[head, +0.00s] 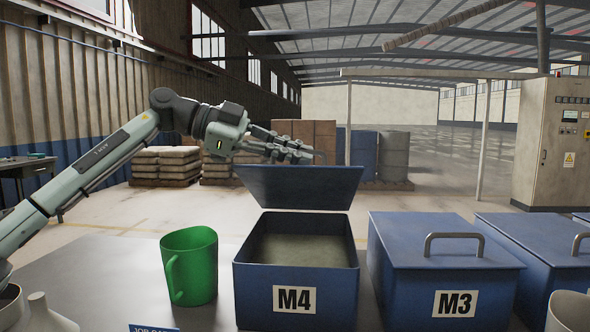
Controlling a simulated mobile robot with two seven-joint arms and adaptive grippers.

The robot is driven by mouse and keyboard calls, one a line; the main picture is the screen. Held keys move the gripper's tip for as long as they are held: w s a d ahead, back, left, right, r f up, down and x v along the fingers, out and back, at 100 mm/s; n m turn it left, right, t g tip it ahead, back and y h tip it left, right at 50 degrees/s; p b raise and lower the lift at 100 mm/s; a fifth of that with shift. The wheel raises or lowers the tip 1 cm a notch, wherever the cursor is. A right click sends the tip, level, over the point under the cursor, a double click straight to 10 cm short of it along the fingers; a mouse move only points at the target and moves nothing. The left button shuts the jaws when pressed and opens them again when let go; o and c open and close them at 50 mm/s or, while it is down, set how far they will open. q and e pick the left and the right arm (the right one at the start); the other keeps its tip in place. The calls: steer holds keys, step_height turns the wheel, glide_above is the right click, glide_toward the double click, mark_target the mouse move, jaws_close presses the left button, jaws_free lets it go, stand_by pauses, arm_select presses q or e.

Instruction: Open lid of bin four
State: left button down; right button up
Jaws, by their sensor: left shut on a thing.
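Bin four (295,308) is a blue box labelled M4 in the middle foreground. Its top is uncovered and its inside shows as bare greenish grey. Its blue lid (300,188) is off the opening, tilted, above the back of the bin. My left gripper (305,155) reaches in from the left and is shut on the lid's handle, at the lid's upper edge. The fingers hide most of the handle. My right gripper is not in view.
A green mug (190,266) stands left of bin four. A closed blue bin labelled M3 (400,298) with a grey handle stands close on the right, with another closed blue bin (535,260) beyond. A white bottle-like vessel (45,316) is at lower left. Bare table (105,270) lies left of the mug.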

arm_select(q)
steer(key=shift+w+r, duration=0.45)
steer(key=c, duration=1.9)
jaws_free()
steer(key=v, duration=1.2)
steer(key=shift+w, duration=0.15)
